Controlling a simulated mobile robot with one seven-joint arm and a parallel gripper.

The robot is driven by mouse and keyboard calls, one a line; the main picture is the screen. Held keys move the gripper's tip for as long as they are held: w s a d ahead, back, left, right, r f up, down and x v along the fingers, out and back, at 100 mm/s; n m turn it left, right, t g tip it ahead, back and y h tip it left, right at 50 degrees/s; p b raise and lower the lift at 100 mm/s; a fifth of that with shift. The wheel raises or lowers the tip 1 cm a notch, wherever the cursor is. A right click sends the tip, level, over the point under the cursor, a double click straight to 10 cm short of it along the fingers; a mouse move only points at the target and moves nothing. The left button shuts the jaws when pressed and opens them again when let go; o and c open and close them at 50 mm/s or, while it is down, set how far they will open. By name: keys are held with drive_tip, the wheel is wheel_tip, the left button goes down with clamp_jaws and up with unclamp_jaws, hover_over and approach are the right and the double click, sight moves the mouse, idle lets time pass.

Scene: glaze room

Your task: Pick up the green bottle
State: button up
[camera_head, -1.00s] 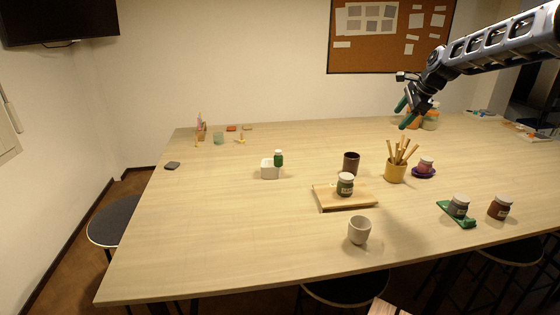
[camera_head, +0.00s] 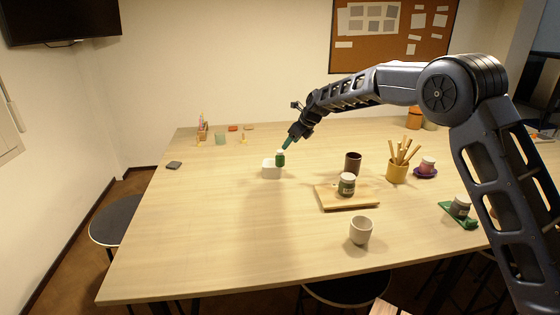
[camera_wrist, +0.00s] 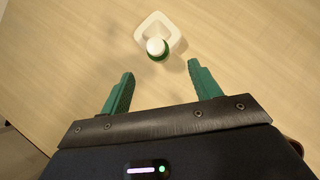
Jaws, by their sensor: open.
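The green bottle (camera_head: 280,160) with a white cap stands at the right side of a small white block-like holder (camera_head: 269,171) on the table. In the wrist view the bottle (camera_wrist: 158,55) shows from above, mostly its white cap with a green rim, against the white holder (camera_wrist: 173,27). My gripper (camera_head: 287,143) is close above the bottle in the head view. In the wrist view my gripper (camera_wrist: 160,83) is open and empty, its two green fingers apart. The bottle lies just beyond the fingertips, roughly centred between them.
A wooden board (camera_head: 345,203) with a dark green white-lidded jar (camera_head: 347,184) lies to the right. A dark brown cup (camera_head: 352,164), a yellow pot of sticks (camera_head: 397,171) and a pale cup (camera_head: 360,231) stand nearby.

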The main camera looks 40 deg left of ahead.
sight(280, 157)
drive_tip(key=x, duration=1)
drive_tip(key=shift+s+a+f, duration=0.2)
drive_tip(key=shift+f, duration=0.1)
drive_tip(key=shift+c, duration=0.2)
drive_tip(key=c, duration=1.1)
wheel_tip(280, 157, up, 20)
drive_tip(key=s+a, duration=0.2)
wheel_tip(280, 157, down, 20)
drive_tip(key=shift+s+r, duration=0.1)
drive_tip(key=shift+r, duration=0.05)
